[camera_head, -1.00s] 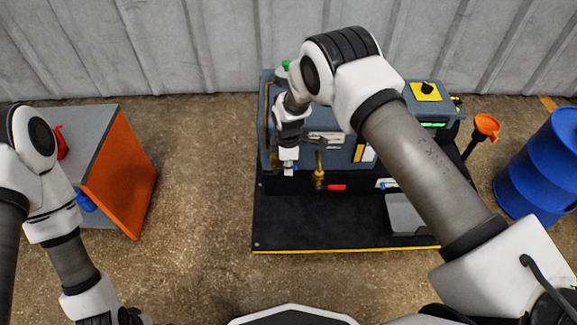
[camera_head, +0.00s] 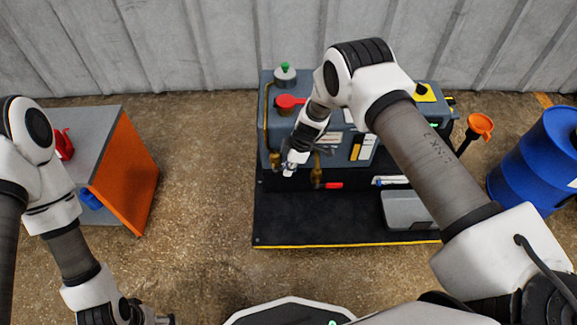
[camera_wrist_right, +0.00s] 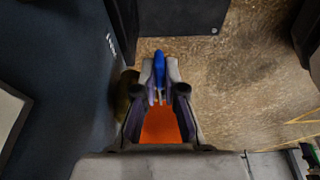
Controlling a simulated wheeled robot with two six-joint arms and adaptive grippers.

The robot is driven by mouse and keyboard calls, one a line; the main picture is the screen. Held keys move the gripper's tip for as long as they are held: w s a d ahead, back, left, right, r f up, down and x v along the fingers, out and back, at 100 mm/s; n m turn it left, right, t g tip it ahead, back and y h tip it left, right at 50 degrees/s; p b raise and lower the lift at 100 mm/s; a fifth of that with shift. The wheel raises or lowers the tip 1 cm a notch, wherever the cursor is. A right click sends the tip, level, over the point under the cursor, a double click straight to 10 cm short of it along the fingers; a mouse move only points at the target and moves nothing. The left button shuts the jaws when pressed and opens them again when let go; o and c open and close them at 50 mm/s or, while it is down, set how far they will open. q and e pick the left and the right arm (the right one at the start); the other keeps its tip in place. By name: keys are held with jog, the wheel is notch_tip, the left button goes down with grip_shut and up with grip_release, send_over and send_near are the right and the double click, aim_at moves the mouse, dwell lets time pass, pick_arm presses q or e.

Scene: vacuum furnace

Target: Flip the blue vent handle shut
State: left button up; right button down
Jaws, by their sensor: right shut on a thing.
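The blue vent handle (camera_wrist_right: 159,65) shows in the right wrist view, between the tips of my right gripper (camera_wrist_right: 160,84). My right gripper is shut on it. In the head view my right gripper (camera_head: 289,168) is at the front left of the grey furnace unit (camera_head: 345,152), beside a brass fitting (camera_head: 275,158). The handle is mostly hidden there by the gripper. My left gripper (camera_head: 158,319) is only partly in view at the bottom edge, away from the unit, and its jaws cannot be made out.
A red handle (camera_head: 290,101) and a green-topped part (camera_head: 285,75) sit on the unit. A second brass fitting (camera_head: 317,172) and a red lever (camera_head: 334,185) are close right of my gripper. A blue barrel (camera_head: 540,160) and an orange-sided cabinet (camera_head: 128,173) flank the unit.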

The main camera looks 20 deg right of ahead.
jog(key=c, duration=1.3)
grip_release()
jog(key=shift+o, duration=0.2)
jog(key=v, duration=1.2)
jog(key=shift+s, duration=0.1)
